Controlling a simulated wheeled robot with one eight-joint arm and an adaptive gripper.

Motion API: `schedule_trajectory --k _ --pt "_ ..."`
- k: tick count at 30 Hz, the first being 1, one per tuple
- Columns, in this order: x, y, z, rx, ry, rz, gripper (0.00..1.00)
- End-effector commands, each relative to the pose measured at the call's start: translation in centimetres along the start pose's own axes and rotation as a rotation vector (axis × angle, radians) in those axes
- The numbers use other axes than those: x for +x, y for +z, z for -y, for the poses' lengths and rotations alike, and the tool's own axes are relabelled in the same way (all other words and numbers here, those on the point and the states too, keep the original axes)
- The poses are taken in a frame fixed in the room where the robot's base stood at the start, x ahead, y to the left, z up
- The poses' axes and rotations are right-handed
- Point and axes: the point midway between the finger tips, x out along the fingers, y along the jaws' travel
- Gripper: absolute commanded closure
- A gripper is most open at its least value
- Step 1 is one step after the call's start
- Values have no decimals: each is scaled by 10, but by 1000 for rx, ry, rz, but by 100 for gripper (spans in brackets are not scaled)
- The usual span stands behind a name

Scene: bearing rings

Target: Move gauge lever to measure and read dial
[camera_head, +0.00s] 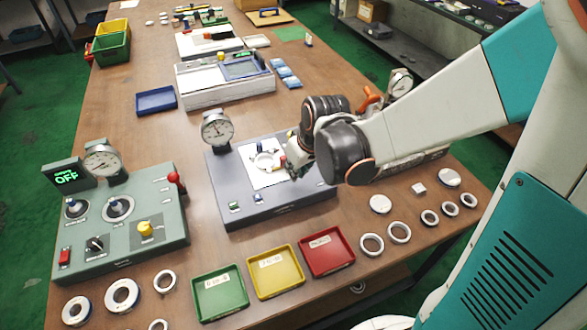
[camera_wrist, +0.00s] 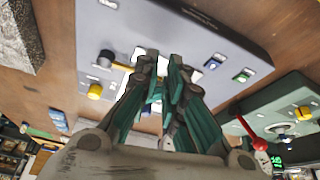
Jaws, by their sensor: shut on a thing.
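The blue-grey gauge fixture (camera_head: 240,195) stands mid-table, with a round white dial (camera_head: 217,130) upright at its back left. The dial's reading is too small to tell. A pale ring (camera_head: 264,161) sits on the fixture's white plate (camera_head: 258,180). My gripper (camera_head: 290,172) is at the right side of this plate, low over the fixture, beside a small red part (camera_head: 283,160). In the wrist view my gripper (camera_wrist: 160,65) has its fingers close together at the plate. They appear shut on the gauge lever, which they mostly hide. A yellow bar (camera_wrist: 122,66) shows beside the fingertips.
A green control box (camera_head: 130,220) with its own dial stands at left, its display reading OFF. Green (camera_head: 220,292), yellow (camera_head: 275,272) and red (camera_head: 326,251) trays line the front. Loose rings lie front left and right (camera_head: 399,232). Another dial (camera_head: 399,83) stands behind my arm.

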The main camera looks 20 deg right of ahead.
Motion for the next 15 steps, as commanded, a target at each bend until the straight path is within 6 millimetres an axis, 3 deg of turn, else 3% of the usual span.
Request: schedule_trajectory --k 1,6,15 --pt "-14 0 1 0 0 0 100" --pt "-39 1 3 0 0 0 100" --pt "-53 2 5 -1 0 0 100"
